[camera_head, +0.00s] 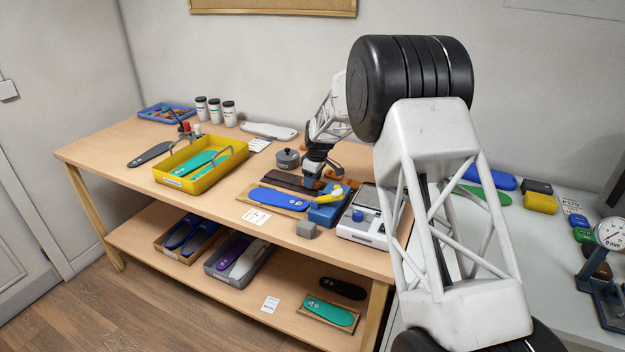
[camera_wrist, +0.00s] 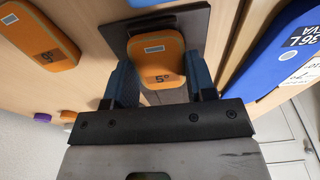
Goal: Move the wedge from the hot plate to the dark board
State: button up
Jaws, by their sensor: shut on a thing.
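An orange wedge (camera_wrist: 156,65) marked 5° is between the two blue fingers of my gripper (camera_wrist: 160,80) in the wrist view. My gripper is shut on it. The dark board (camera_wrist: 193,28) lies behind the wedge in that view; I cannot tell whether the wedge touches it. In the head view my gripper (camera_head: 312,181) is over the right end of the dark board (camera_head: 283,180), and the wedge is hard to make out there. The hot plate (camera_head: 366,196), a white unit with a grey top, stands to the right of my gripper.
Another orange wedge (camera_wrist: 38,36) lies on the table beside the board. A blue insole (camera_head: 277,198) lies in front of the board. A blue clamp with a yellow handle (camera_head: 327,208) stands close by. A grey round pot (camera_head: 288,159) is behind. A yellow tray (camera_head: 201,176) is further left.

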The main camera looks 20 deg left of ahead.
aim_at(317, 183)
jog(key=shift+f, duration=0.1)
jog(key=o, duration=0.9)
jog(key=r, duration=0.4)
jog(key=d+r, duration=0.1)
jog(key=r, duration=0.7)
jog(key=shift+d+r, duration=0.1)
jog(key=shift+d, duration=0.3)
dwell(0.3)
